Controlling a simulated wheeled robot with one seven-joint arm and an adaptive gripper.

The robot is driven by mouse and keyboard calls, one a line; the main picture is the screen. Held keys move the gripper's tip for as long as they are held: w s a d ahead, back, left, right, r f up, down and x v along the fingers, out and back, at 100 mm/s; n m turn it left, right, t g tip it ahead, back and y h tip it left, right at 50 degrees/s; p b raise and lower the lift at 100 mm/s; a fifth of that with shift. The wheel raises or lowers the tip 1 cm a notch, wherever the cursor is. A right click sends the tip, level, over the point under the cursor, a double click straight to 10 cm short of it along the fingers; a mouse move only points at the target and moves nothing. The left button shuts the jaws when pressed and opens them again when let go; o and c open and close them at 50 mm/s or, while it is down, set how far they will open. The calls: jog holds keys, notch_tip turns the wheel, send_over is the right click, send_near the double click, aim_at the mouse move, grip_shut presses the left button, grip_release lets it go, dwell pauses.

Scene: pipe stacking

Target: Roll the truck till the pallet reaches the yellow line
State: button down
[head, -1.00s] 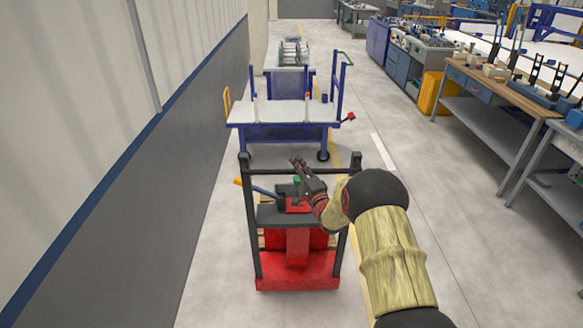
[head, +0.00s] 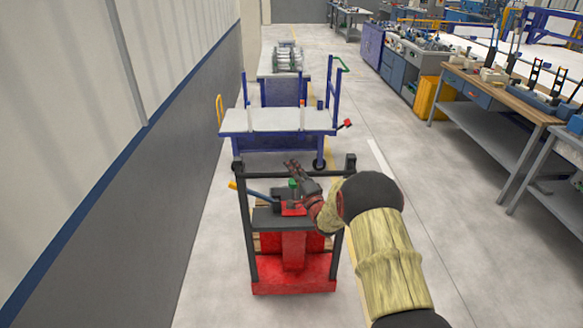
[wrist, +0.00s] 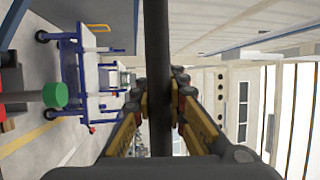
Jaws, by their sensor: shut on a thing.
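The red truck (head: 294,285) stands in the lower middle of the head view, with a black upright frame and a black crossbar (head: 258,176) on top. My gripper (head: 292,167) is shut on this bar; the wrist view shows the bar (wrist: 158,70) between its two fingers (wrist: 160,105). A little of the wooden pallet (head: 257,243) shows behind the red body; most of it is hidden. A yellow line (head: 361,290) runs along the floor just right of the truck and shows in the wrist view (wrist: 30,140). Where the pallet ends relative to any line ahead is hidden.
A blue cart with a pale top (head: 275,120) stands close ahead of the truck. Another table with metal parts (head: 287,60) is behind it. A grey wall (head: 150,190) runs along the left. Workbenches (head: 500,95) line the right. Bare floor lies right of the truck.

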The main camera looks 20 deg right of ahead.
jog(key=c, duration=2.3)
grip_release()
jog(key=shift+d, duration=0.1)
jog(key=shift+o, duration=0.7)
jog(key=shift+w+f, duration=0.15)
jog(key=shift+w, duration=0.05)
jog(key=o, duration=0.4)
jog(key=shift+s, duration=0.1)
jog(key=v, duration=1.1)
jog(key=shift+s, duration=0.4)
